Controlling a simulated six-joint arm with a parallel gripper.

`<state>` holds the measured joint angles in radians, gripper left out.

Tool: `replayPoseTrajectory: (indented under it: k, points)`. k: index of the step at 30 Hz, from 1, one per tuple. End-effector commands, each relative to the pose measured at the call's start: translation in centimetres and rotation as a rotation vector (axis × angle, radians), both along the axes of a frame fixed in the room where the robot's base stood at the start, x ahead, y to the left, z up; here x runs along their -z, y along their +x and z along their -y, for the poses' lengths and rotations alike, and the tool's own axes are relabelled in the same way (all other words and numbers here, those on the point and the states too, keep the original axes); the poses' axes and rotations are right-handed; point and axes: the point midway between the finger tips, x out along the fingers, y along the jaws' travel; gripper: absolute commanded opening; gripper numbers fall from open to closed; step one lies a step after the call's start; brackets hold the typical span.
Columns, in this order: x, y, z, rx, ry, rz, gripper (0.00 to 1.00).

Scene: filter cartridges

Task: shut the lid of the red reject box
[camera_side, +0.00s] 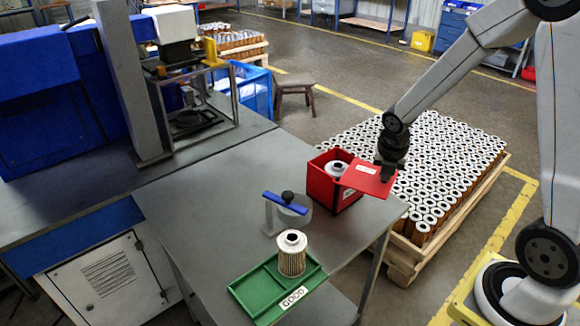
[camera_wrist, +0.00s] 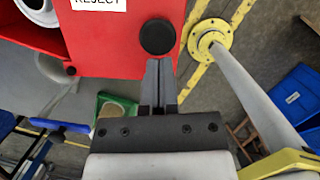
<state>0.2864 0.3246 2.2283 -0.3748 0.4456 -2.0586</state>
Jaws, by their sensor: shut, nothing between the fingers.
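The red reject box (camera_side: 330,196) stands near the right edge of the grey table, with a white-topped cartridge (camera_side: 336,169) visible inside. Its red lid (camera_side: 364,181) is open, sticking out to the right of the box. In the wrist view the lid (camera_wrist: 112,45) fills the upper middle, with a REJECT label and a round black knob (camera_wrist: 157,37). My gripper (camera_wrist: 160,62) is shut and empty, its fingertips just below the knob in that view. I cannot tell whether they touch the lid. In the side view my gripper (camera_side: 386,176) is at the lid's right end, its fingertips partly hidden.
A green GOOD tray (camera_side: 255,292) with an upright cartridge (camera_side: 292,255) is at the table's front. A small stand with a blue bar (camera_side: 286,202) is left of the box. A pallet of many cartridges (camera_side: 440,165) lies beyond the table to the right.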

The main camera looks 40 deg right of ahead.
Motion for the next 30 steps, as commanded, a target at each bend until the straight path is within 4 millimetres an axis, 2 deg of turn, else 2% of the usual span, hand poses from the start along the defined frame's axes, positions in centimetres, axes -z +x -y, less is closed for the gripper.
replayPoseTrajectory:
  k: [7,14,30]
  points:
    - [0.0,1.0,1.5,-0.14,0.001,0.0,0.0]
    - [0.0,2.4,2.7,-0.136,0.0,0.0,0.0]
    - [0.0,7.7,5.1,-0.137,0.0,0.0,0.0]
